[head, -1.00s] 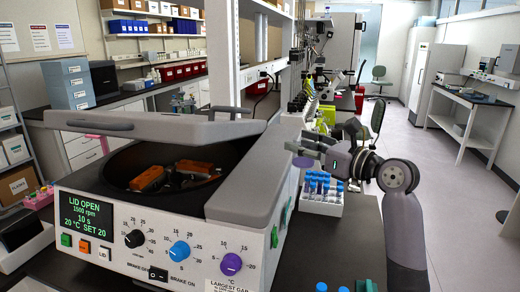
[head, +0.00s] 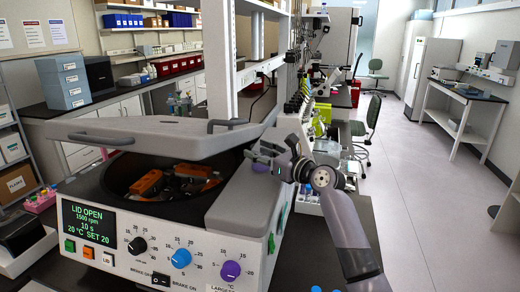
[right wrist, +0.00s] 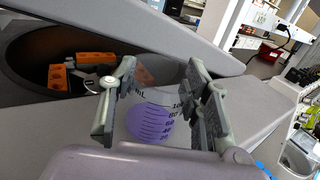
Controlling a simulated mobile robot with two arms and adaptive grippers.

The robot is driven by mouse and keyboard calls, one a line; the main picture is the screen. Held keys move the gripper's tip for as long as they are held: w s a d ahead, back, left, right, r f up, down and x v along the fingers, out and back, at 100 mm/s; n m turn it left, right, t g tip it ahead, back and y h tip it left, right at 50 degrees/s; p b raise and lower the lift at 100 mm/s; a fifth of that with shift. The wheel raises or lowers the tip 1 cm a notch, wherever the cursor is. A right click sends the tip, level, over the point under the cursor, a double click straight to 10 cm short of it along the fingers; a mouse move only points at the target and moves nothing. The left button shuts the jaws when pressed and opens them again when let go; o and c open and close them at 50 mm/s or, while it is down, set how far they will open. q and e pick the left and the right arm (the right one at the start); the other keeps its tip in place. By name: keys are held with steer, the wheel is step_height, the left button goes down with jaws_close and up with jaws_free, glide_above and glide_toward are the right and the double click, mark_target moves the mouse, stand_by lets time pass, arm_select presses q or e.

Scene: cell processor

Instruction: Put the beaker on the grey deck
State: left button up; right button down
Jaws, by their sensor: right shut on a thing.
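The beaker (right wrist: 150,122) is clear with a printed scale and purple liquid. My right gripper (right wrist: 160,100) is shut on it, one finger on each side. In the head view my right gripper (head: 268,154) is at the right side of the centrifuge, with a bit of the purple beaker (head: 260,167) showing under its fingers. The grey deck (head: 238,208) is the centrifuge's top surface, right of the open bowl; it also shows in the right wrist view (right wrist: 250,100). I cannot tell whether the beaker touches it. My left gripper is not in view.
The centrifuge lid (head: 150,135) is raised over the dark bowl, which holds a rotor with orange buckets (head: 148,183). A white tube rack (head: 305,203) stands on the dark bench to the right, partly behind my arm.

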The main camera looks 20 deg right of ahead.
steer(key=c, duration=0.9)
jaws_free()
steer(key=shift+f, duration=0.1)
steer(key=shift+o, duration=0.2)
steer(key=shift+s, duration=0.1)
steer(key=b+v, duration=0.3)
steer(key=v, duration=0.9)
